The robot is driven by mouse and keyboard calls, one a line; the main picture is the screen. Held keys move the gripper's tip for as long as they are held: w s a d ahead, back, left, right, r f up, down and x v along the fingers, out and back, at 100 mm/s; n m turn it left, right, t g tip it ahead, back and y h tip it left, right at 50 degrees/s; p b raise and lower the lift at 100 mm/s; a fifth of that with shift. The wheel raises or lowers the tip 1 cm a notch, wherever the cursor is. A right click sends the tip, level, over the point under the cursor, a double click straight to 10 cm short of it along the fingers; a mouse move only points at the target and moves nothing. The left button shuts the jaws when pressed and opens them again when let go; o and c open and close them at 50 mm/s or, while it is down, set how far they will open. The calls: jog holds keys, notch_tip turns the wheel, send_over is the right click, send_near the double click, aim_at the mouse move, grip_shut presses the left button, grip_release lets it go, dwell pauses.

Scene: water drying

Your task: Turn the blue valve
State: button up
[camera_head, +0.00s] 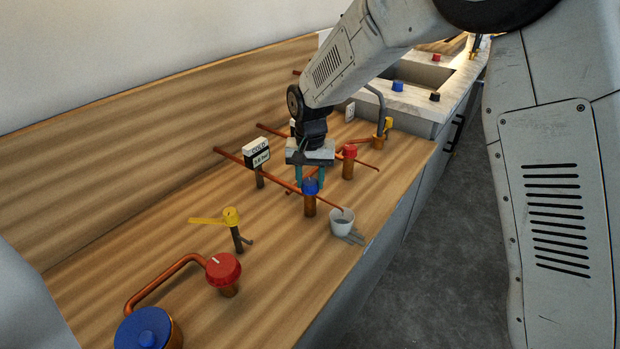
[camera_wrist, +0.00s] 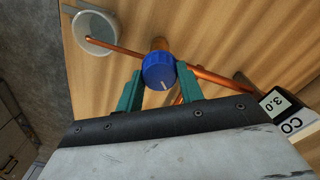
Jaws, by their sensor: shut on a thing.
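The blue valve (camera_head: 311,187) is a round blue knob on a copper post, on a copper pipe over the wooden counter. In the wrist view the blue valve (camera_wrist: 159,70) has a pale mark on its face. My gripper (camera_head: 310,180) reaches down over it from above. In the wrist view the teal fingers of my gripper (camera_wrist: 160,80) stand on either side of the knob, and the gripper is shut on it. Part of the knob's near side is close to the fingers, and the exact contact is hard to see.
A white cup (camera_head: 342,223) stands under the pipe's end, near the counter edge. A red valve (camera_head: 349,160) is to the right. A yellow-handled tap (camera_head: 232,218), a red knob (camera_head: 223,269) and a large blue knob (camera_head: 148,328) are at left.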

aim_at(310, 181)
jog(key=m, duration=0.4)
jog(key=shift+m, duration=2.5)
jog(key=o, duration=1)
notch_tip(310, 181, up, 8)
jog(key=shift+f, duration=0.1)
